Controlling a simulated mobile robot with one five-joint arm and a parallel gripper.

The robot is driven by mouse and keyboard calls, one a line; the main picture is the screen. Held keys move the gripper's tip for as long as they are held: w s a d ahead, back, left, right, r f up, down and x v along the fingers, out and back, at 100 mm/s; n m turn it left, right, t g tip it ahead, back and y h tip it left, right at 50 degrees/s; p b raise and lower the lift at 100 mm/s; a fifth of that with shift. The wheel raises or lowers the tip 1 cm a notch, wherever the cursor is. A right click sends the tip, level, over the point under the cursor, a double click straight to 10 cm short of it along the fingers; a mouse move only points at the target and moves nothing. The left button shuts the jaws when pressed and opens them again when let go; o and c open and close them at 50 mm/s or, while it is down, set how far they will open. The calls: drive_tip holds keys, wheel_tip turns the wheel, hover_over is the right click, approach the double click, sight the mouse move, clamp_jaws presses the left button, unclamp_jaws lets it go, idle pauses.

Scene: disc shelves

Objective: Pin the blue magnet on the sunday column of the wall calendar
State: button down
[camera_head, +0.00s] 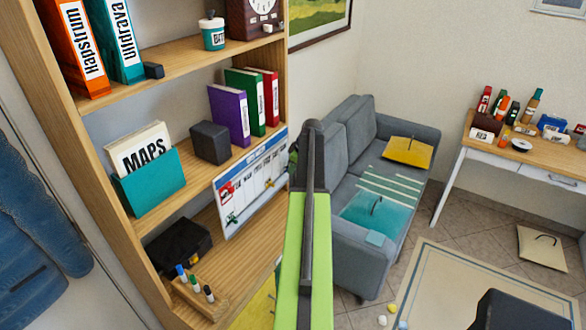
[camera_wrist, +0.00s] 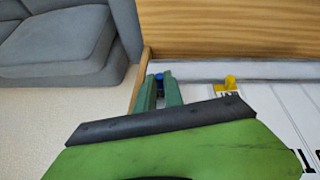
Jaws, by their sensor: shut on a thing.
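The wall calendar (camera_head: 252,192) is a white board with a blue top band and a row of day headings, standing at the shelf unit's front. The headings are too small to read surely. In the wrist view, its white face (camera_wrist: 285,112) fills the right side. My gripper (camera_wrist: 159,82) is shut on the blue magnet (camera_wrist: 158,76), which shows between the green fingertips near one end of the board; contact with the board cannot be told. In the head view, my gripper (camera_head: 293,162) is at the calendar's right end, largely hidden by my arm, and the magnet is hidden.
A yellow magnet (camera_wrist: 230,84) is on the board, right of my fingers in the wrist view. Red (camera_head: 226,190) and green (camera_head: 232,217) pieces are at the board's left. Binders (camera_head: 245,100) stand on the shelf above. A grey sofa (camera_head: 350,150) is behind my arm.

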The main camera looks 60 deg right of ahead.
drive_tip(key=shift+w, duration=0.5)
idle(0.3)
drive_tip(key=c, duration=1.4)
unclamp_jaws()
drive_tip(key=shift+o, duration=0.2)
drive_tip(key=p+v, duration=1.6)
drive_tip(key=v, duration=0.1)
drive_tip(key=shift+r, duration=0.15)
drive_tip(key=shift+s, duration=0.15)
